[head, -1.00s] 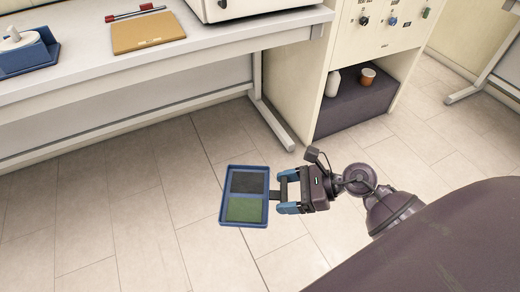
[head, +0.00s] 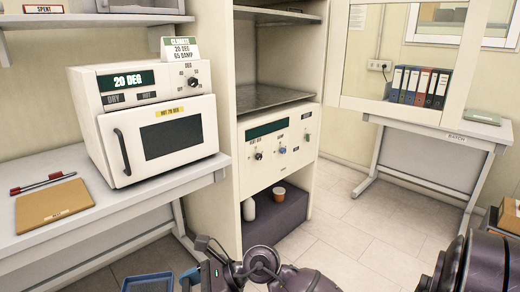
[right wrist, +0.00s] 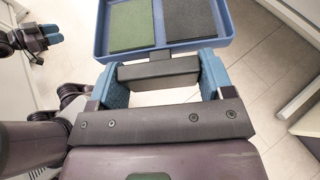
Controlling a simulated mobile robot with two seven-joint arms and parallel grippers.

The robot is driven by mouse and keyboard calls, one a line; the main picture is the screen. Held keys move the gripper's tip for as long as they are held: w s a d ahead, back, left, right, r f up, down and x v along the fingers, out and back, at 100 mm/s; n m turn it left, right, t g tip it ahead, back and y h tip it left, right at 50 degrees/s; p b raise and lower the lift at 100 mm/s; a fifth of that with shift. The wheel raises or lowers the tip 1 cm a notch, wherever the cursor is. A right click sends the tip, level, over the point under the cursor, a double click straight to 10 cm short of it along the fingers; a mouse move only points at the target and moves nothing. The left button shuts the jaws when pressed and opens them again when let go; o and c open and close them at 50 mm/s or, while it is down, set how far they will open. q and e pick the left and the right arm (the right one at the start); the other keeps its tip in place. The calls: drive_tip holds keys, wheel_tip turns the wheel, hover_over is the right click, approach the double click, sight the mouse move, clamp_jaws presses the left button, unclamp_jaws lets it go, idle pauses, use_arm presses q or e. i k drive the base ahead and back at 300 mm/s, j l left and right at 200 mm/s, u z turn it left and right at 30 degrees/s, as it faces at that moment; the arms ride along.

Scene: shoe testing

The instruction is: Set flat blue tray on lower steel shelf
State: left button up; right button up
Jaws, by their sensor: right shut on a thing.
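The flat blue tray (head: 148,282) is at the bottom edge of the head view, partly cut off. The right wrist view shows its blue rim (right wrist: 155,51) with a green pad and a dark grey pad inside. My right gripper (right wrist: 160,72) is shut on the tray's dark handle. The lower steel shelf (head: 268,98) is bare in the tall cabinet, above the control panel. The tray is below and left of this shelf in the picture. My left gripper (right wrist: 52,34) shows small at the left of the right wrist view; its opening is unclear.
An upper shelf (head: 280,14) sits above the steel one. A framed door with a window (head: 392,40) stands open at the cabinet's right. A white oven (head: 150,125) stands on the bench at left. A bottle and cup occupy the cabinet's bottom recess.

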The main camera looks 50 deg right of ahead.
sight(262, 99)
drive_tip(key=i+l, duration=0.15)
drive_tip(key=l, duration=0.2)
drive_tip(key=i+l, duration=0.1)
drive_tip(key=l, duration=0.25)
drive_tip(key=i+l+z, duration=0.1)
drive_tip(key=l, duration=0.3)
drive_tip(key=i+l, duration=0.15)
drive_tip(key=l, duration=0.2)
drive_tip(key=i+l+z, duration=0.1)
drive_tip(key=l, duration=0.25)
drive_tip(key=i+l, duration=0.2)
drive_tip(key=l, duration=0.1)
